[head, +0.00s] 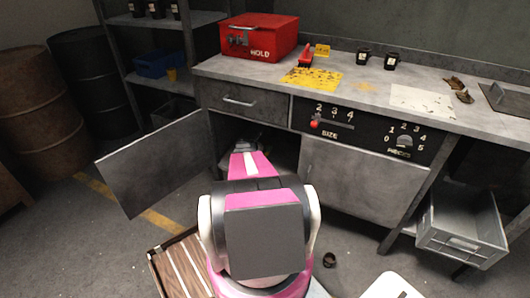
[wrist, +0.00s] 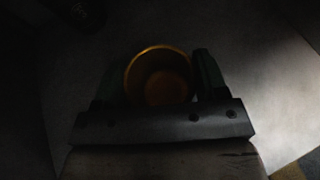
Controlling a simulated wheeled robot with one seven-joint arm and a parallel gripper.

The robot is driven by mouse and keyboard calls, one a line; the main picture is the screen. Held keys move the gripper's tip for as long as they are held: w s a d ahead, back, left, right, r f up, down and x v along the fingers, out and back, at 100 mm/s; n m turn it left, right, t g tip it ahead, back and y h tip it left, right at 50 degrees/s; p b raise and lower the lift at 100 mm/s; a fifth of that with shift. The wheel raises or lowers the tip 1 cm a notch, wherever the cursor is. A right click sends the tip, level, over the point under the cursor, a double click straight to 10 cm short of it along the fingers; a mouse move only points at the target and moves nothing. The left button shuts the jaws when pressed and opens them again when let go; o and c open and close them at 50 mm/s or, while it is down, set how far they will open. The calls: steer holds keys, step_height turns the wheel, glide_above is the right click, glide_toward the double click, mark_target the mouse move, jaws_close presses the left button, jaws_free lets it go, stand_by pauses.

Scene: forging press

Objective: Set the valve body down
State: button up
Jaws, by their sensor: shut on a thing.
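A round, hollow brass-orange piece, seemingly the valve body (wrist: 160,60), sits between the fingers of my gripper (wrist: 160,82) in the wrist view. The dark fingers stand on either side of it, and my gripper is shut on it. Its open rim faces the camera. The wrist view is dim, and I cannot tell whether the piece touches the grey surface beyond it. In the head view my arm reaches into the open cabinet under the bench. The gripper and the piece are hidden there.
The cabinet door (head: 150,163) stands open at left. A closed door (head: 352,182) is on the right. The bench top (head: 225,68) carries a red HOLD box (head: 259,36) and two dark cups. A small dark ring (head: 329,260) lies on the floor.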

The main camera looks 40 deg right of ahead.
steer(key=shift+f, duration=2)
steer(key=shift+f, duration=0.1)
steer(key=o, duration=1.2)
steer(key=shift+f, duration=0.1)
steer(key=shift+r, duration=0.2)
steer(key=s+a+r+m+y, duration=0.4)
steer(key=a+r, duration=0.4)
steer(key=a, duration=0.9)
steer(key=s+a+r+m+y, duration=0.5)
steer(key=s+a+r+m, duration=0.1)
steer(key=a, duration=1.2)
steer(key=s+a+r+m+g+y, duration=0.1)
steer(key=s+a+r+m+y, duration=0.3)
steer(key=a+r+m, duration=0.5)
steer(key=shift+s+a+r, duration=0.1)
steer(key=shift+s+a, duration=0.05)
steer(key=shift+a, duration=1.3)
steer(key=shift+s+a+r, duration=0.1)
steer(key=shift+s+a, duration=0.05)
steer(key=shift+a, duration=1.35)
steer(key=shift+s+a+r, duration=0.1)
steer(key=shift+s+a, duration=0.05)
steer(key=shift+a, duration=1.3)
